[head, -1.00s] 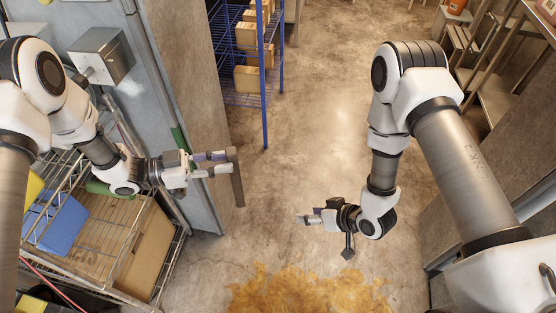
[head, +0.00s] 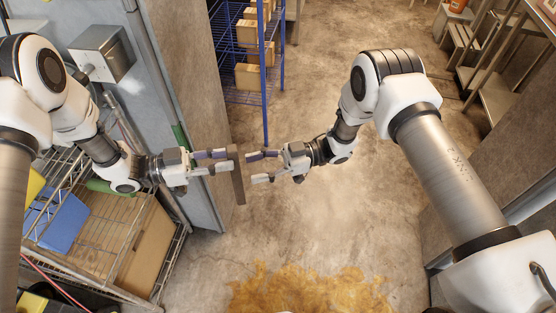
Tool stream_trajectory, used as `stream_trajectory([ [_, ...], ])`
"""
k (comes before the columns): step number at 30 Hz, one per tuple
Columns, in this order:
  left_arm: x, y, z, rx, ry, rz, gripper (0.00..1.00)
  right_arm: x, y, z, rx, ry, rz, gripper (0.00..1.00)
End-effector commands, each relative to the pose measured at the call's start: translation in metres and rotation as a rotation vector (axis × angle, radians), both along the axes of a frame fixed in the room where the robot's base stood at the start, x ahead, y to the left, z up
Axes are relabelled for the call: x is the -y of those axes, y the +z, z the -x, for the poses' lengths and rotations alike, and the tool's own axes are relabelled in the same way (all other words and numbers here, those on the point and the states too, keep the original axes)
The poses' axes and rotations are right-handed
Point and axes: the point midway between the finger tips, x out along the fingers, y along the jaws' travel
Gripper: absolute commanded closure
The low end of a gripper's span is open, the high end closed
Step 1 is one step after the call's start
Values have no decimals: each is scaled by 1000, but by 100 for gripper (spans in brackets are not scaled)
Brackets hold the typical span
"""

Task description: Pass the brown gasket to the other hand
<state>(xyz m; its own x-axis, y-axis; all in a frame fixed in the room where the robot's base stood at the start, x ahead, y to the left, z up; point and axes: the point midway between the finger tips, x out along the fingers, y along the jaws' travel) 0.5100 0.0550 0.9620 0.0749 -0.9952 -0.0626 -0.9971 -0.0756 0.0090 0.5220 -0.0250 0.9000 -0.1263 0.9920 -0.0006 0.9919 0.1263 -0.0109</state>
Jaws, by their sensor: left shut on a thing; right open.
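The brown gasket (head: 238,183) is a thin upright strip in the middle left of the head view. My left gripper (head: 230,161) comes in from the left and is shut on the gasket near its upper part. Most of the gasket's length hangs below the fingers. My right gripper (head: 250,167) faces it from the right, open and empty. Its two fingertips point left and lie just to the right of the gasket, one higher and one lower. I cannot tell whether they touch it.
A wire cart (head: 70,235) with a blue bin (head: 57,221) and a cardboard box (head: 147,247) stands at lower left. A blue wire rack (head: 266,85) with cartons is behind. An orange-brown stain (head: 310,290) marks the floor. The central floor is clear.

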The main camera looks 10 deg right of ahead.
Motion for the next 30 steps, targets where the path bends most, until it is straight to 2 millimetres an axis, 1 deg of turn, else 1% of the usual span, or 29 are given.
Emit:
stream_trajectory([
  [1, 0, 0, 0, 0, 0, 0, 100, -12, 0, 2, 0, 4, 1, 46],
  [3, 0, 0, 0, 0, 0, 0, 100, -26, 0, 4, 0, 3, 1, 46],
  [7, 0, 0, 0, 0, 0, 0, 100, -45, 0, 6, 0, 1, 0, 46],
  [11, 0, 0, 0, 0, 0, 0, 100, -51, 0, 6, 0, -1, 0, 46],
  [17, 0, 0, 0, 0, 0, 0, 100, -52, 0, 6, 0, -2, 0, 46],
  [20, 0, 0, 0, 0, 0, 0, 100, -52, 0, 6, 0, -2, 0, 78],
  [21, 0, 0, 0, 0, 0, 0, 100, -52, 0, 6, 0, -2, 0, 92],
  [22, 0, 0, 0, 0, -1, 0, 100, -52, 0, 6, 0, -2, 0, 100],
  [26, 0, 0, 1, -1, -2, 1, 100, -52, 0, 6, 0, -3, 1, 100],
  [27, 0, 0, 1, -1, -3, 1, 62, -52, 0, 6, 1, -3, 0, 100],
  [28, 0, 0, 1, -1, -2, 1, 51, -52, 0, 6, 1, -3, 0, 100],
  [29, 0, 0, 1, -1, -2, 1, 46, -52, 0, 6, 1, -3, 0, 100],
  [30, 0, 0, 1, -1, -2, 1, 46, -52, 0, 6, 1, -3, 0, 100],
])
